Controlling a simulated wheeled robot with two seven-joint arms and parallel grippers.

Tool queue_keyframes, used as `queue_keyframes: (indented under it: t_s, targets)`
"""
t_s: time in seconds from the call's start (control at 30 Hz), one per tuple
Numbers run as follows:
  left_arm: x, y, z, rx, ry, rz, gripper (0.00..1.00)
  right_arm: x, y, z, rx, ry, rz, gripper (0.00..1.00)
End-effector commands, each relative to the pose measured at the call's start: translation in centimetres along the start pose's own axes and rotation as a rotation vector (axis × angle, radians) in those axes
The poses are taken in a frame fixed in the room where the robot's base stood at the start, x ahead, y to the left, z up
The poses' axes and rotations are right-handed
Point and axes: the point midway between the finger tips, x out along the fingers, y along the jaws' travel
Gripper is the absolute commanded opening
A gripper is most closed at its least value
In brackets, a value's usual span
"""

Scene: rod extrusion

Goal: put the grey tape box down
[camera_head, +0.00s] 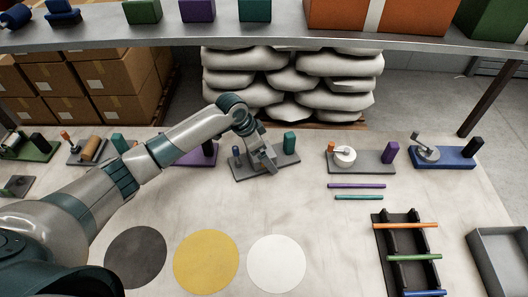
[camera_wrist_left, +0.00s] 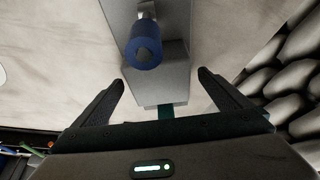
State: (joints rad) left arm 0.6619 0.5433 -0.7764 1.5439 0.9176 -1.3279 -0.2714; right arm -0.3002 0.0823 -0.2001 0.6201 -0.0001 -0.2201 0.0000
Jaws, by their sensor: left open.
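The grey tape box (camera_wrist_left: 172,88) shows in the left wrist view as a plain grey block between and beyond my left gripper's fingers (camera_wrist_left: 160,79). The fingers are spread, with a visible gap on each side of it. A blue cylinder (camera_wrist_left: 143,46) stands beside the box over a grey base plate (camera_wrist_left: 178,12). In the head view my left gripper (camera_head: 264,162) is over the grey base plate (camera_head: 245,174), between a blue peg (camera_head: 236,151) and a teal block (camera_head: 290,141). The gripper largely hides the box there. My right gripper is not in view.
A plate with a white roll (camera_head: 345,156) stands to the right, with purple (camera_head: 356,186) and teal rods in front. A black rack (camera_head: 392,250) holds coloured rods. Black, yellow (camera_head: 206,262) and white discs lie in front. A shelf (camera_head: 285,36) spans the back.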

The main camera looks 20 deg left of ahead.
Motion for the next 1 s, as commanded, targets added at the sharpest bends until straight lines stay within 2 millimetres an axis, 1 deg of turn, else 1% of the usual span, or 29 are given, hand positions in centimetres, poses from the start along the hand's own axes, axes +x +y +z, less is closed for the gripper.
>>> queue_keyframes:
  t_s: [0.17,0.27,0.37,0.47,0.8,0.9,1.0]
  targets:
    - [-0.4,0.0,-0.1,0.0,0.001,-0.001,0.96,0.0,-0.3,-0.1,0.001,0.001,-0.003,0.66]
    - [-1.0,0.0,-0.2,0.002,0.002,0.0,0.96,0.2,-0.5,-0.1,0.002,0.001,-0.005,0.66]
    - [-2.1,-0.1,-0.1,0.001,0.003,-0.002,0.96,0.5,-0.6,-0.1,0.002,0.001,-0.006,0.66]
    - [-3.6,-0.1,-0.1,0.002,0.003,-0.003,0.96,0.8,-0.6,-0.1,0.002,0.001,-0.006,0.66]
    - [-9.5,-0.1,-0.1,0.002,0.001,-0.002,0.96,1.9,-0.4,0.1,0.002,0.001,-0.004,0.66]
    - [-10.8,-0.1,-0.1,0.001,0.002,-0.001,0.96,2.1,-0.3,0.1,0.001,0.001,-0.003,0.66]
    - [-11.7,0.0,-0.1,0.0,0.001,-0.001,0.96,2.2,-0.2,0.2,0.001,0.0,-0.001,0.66]
